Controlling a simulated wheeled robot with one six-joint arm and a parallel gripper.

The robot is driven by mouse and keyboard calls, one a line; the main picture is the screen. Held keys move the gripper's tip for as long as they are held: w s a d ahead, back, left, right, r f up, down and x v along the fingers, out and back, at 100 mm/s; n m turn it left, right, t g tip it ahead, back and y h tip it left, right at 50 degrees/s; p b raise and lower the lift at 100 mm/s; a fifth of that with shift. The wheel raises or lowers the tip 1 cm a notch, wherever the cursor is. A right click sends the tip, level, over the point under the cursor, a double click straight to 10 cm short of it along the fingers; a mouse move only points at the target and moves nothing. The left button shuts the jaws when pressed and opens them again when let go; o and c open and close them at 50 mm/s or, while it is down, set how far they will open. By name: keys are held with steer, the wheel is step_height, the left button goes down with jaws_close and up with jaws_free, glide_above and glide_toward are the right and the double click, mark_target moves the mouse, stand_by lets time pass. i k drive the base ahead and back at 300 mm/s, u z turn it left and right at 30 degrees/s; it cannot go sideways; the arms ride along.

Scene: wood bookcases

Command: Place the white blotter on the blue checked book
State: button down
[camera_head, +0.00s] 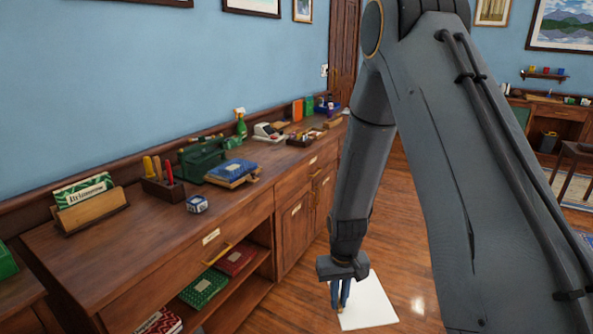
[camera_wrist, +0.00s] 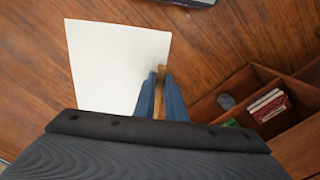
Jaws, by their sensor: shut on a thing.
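The white blotter (camera_head: 366,306) is a flat, pale, square sheet at the lower middle of the head view. In the wrist view (camera_wrist: 112,65) it spreads to the left of the fingertips. My gripper (camera_head: 341,305) has blue fingers, which also show in the wrist view (camera_wrist: 160,78). They are shut at the blotter's edge on a narrow tan part that looks like its grip. The blotter appears held level above the floor, beside the desk. The blue checked book (camera_head: 234,169) lies on the desktop on a tan item, apart from my gripper; its pattern is barely readable.
The desk (camera_head: 140,240) runs along the wall, with a green machine (camera_head: 203,157), a card holder (camera_head: 88,203), a pen block (camera_head: 163,188) and a small blue-white box (camera_head: 197,203). Open shelves below hold green (camera_head: 204,288) and red (camera_head: 235,260) books. The desktop's front strip is clear.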

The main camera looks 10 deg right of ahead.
mark_target(232, 168)
steer(key=z, duration=0.3)
steer(key=k, duration=0.45)
steer(key=z, duration=0.9)
steer(key=i, duration=1.3)
steer(key=u, duration=0.35)
steer(key=i, duration=1.1)
steer(key=u, duration=1.4)
steer(key=i, duration=0.7)
steer(key=u, duration=0.65)
